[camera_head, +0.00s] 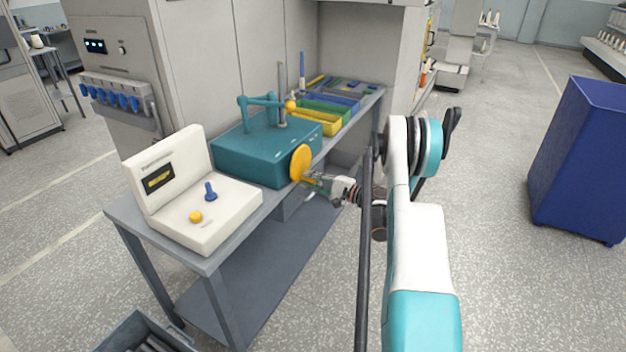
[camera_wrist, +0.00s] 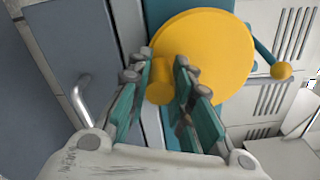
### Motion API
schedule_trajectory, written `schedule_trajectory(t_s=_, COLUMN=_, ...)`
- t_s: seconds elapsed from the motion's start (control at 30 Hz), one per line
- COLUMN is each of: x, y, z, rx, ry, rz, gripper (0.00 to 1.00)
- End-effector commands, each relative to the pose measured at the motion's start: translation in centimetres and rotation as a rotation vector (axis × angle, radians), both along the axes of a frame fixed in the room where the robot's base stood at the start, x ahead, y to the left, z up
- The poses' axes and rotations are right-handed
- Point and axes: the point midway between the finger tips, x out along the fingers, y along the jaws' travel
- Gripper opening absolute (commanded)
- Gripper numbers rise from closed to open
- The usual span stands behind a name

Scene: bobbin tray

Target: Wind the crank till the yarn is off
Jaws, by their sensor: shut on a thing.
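The crank is a yellow disc (camera_head: 300,163) on the right side of a teal winder box (camera_head: 251,160), which stands on the grey bench. In the wrist view the disc (camera_wrist: 208,62) fills the upper middle, with a stubby yellow handle (camera_wrist: 160,92) sticking out toward the camera. My gripper (camera_head: 312,180) reaches the disc from the right. In the wrist view its teal-padded fingers (camera_wrist: 163,88) lie on both sides of the handle, shut on it. A grey post (camera_head: 282,100) and a teal arm rise from the box top. I cannot make out any yarn on them.
A white control console (camera_head: 190,197) with a blue lever and yellow button stands on the bench's near end. Yellow, green and blue trays (camera_head: 318,121) lie behind the box. A dark blue bin (camera_head: 583,155) stands at right; the floor between is clear.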

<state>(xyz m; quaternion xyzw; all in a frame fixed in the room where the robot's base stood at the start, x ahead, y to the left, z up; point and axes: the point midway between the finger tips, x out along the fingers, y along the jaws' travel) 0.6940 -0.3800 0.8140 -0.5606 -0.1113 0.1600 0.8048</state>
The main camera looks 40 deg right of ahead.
Motion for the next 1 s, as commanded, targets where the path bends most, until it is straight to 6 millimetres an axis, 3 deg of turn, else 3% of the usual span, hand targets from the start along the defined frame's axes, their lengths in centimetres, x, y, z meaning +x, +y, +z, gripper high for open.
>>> schedule_trajectory(t_s=0.4, x=-0.34, y=0.74, z=0.2, rx=0.158, ry=0.067, rz=-0.001, gripper=0.0)
schedule_trajectory(t_s=0.93, x=-0.37, y=0.82, z=0.24, rx=0.177, ry=0.074, rz=-0.001, gripper=0.0)
schedule_trajectory(t_s=0.97, x=-0.37, y=0.82, z=0.24, rx=0.177, ry=0.074, rz=-0.001, gripper=0.27)
schedule_trajectory(t_s=1.0, x=-0.37, y=0.81, z=0.23, rx=0.177, ry=0.074, rz=-0.001, gripper=0.36)
